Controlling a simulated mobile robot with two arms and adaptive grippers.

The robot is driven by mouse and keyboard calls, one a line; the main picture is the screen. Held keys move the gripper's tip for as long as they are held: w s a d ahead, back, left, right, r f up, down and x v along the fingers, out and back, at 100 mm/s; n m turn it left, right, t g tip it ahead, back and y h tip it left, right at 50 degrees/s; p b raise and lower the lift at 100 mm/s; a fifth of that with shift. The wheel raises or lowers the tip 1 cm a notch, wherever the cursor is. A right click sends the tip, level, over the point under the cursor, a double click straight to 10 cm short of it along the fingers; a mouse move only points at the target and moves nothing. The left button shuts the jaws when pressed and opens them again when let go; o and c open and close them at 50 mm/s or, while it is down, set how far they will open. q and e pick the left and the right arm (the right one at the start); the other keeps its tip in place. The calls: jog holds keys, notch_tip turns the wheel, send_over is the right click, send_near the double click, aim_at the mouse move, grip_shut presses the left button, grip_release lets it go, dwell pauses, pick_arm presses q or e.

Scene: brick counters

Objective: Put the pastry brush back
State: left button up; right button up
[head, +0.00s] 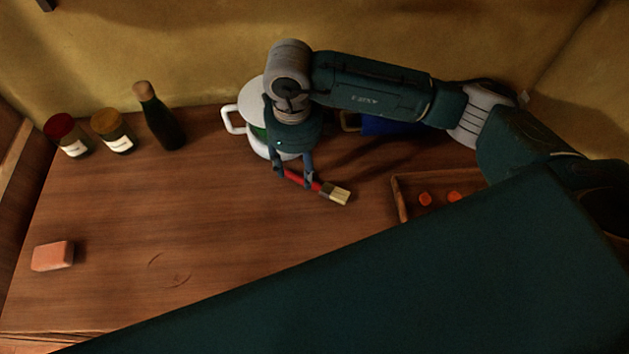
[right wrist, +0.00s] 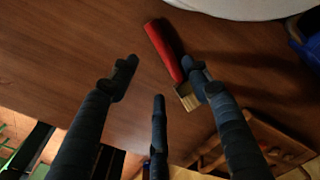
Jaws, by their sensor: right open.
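The pastry brush (head: 336,194) has a red handle and pale bristles. It appears to lie on the wooden counter, with the bristles toward the right in the head view. My right gripper (head: 294,180) is open over the handle, which partly shows between its fingers. In the right wrist view the brush's red handle (right wrist: 162,48) lies beyond the open right gripper (right wrist: 162,85), nearest the right finger, which overlaps the brush near its bristles. I cannot tell whether a finger touches it. My left gripper is not in view.
A white pot (head: 231,119) stands behind my right gripper, with a blue object (head: 385,127) partly hidden by my arm. A wooden box (head: 398,199) with orange-red round pieces is at right. Two jars, a bottle (head: 160,120) and a pink block (head: 52,256) are left. The counter's middle is clear.

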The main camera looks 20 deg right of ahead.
aim_at(300, 180)
jog(key=f, duration=0.1)
jog(key=f+p, duration=0.1)
jog(key=f, duration=0.1)
jog(key=f+p, duration=0.1)
jog(key=shift+w+d+f, duration=0.25)
jog(key=shift+w+f, duration=0.05)
jog(key=shift+f, duration=0.1)
jog(key=shift+f+p, duration=0.35)
jog(key=shift+f, duration=0.25)
grip_shut()
